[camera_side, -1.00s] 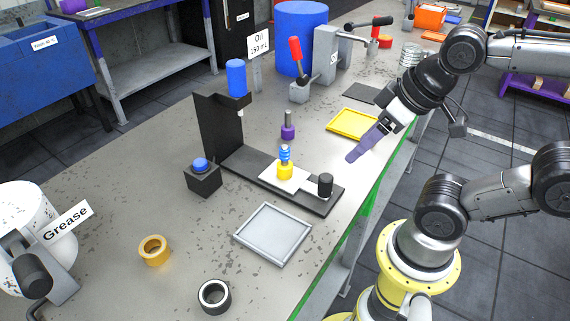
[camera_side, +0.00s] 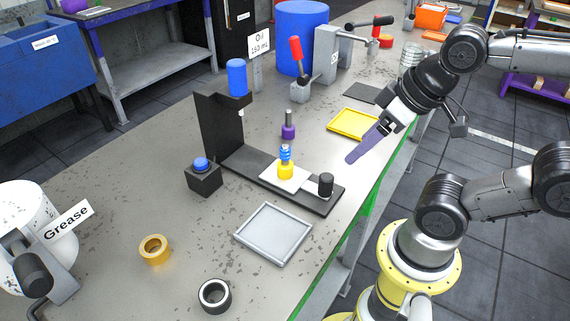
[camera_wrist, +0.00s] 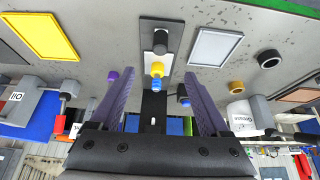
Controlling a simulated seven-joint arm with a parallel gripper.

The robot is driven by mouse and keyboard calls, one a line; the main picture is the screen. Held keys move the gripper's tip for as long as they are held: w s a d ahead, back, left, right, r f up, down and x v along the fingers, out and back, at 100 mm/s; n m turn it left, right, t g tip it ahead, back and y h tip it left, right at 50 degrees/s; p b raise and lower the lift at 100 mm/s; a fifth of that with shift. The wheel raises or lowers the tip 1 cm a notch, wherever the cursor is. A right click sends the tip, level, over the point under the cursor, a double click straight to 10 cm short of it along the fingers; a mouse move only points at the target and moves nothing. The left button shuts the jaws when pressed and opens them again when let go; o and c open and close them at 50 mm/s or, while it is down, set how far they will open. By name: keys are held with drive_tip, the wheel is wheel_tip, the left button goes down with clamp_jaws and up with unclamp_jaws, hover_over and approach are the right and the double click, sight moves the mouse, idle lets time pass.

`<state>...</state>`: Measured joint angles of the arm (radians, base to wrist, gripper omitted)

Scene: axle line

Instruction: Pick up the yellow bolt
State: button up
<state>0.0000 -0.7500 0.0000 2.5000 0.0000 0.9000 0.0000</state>
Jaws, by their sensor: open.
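The yellow bolt (camera_side: 285,172) stands upright, yellow head down, on a white plate (camera_side: 270,176) of the black press-like stand (camera_side: 210,130). A blue piece (camera_side: 285,152) sits around its upper part. In the wrist view the yellow bolt (camera_wrist: 157,69) shows between my fingers, with the blue piece (camera_wrist: 156,85) below it in the picture. My gripper (camera_side: 352,157) has purple fingers and is open and empty. It hangs above the table's right edge, right of the bolt and apart from it. It also shows in the wrist view (camera_wrist: 159,74).
A yellow tray (camera_side: 353,124) and a grey tray (camera_side: 273,235) lie nearby. A black box with a blue button (camera_side: 201,163) and two rings lie left and in front.

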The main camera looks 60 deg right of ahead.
wheel_tip(320, 180, up, 4)
drive_tip(key=w+n, duration=0.2)
drive_tip(key=n, duration=0.8)
drive_tip(key=n+g, duration=0.6)
drive_tip(key=n, duration=0.6)
hover_over(285, 163)
wheel_tip(285, 163, down, 2)
drive_tip(key=f, duration=0.8)
drive_tip(key=shift+w+d+f, duration=0.2)
drive_tip(key=shift+w+d, duration=0.15)
drive_tip(key=shift+w, duration=0.05)
drive_tip(key=shift+s+f, duration=0.2)
drive_tip(key=shift+f, duration=2.7)
